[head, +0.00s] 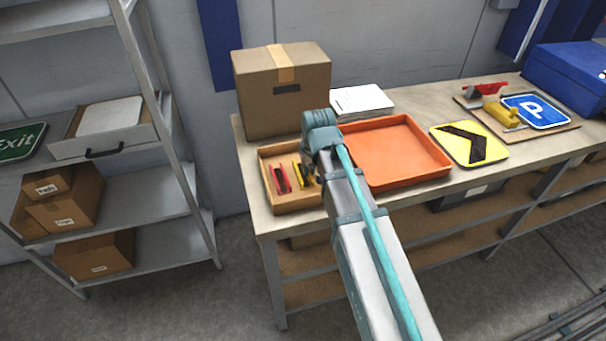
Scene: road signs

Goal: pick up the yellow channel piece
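A small yellow piece (299,178) with dark parts lies in the shallow wooden tray (291,204) at the table's left end, to the right of a red piece (280,179). At this size I cannot tell which of the two yellow pieces is the channel piece. My arm reaches in from the bottom, and its teal far joint is over the right part of the wooden tray. My gripper's fingers are not visible, and the arm hides part of the tray.
An orange tray (400,175), empty where visible, lies right of the wooden tray. A cardboard box (275,97) and white sheets (361,101) stand behind. Metal shelves stand left.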

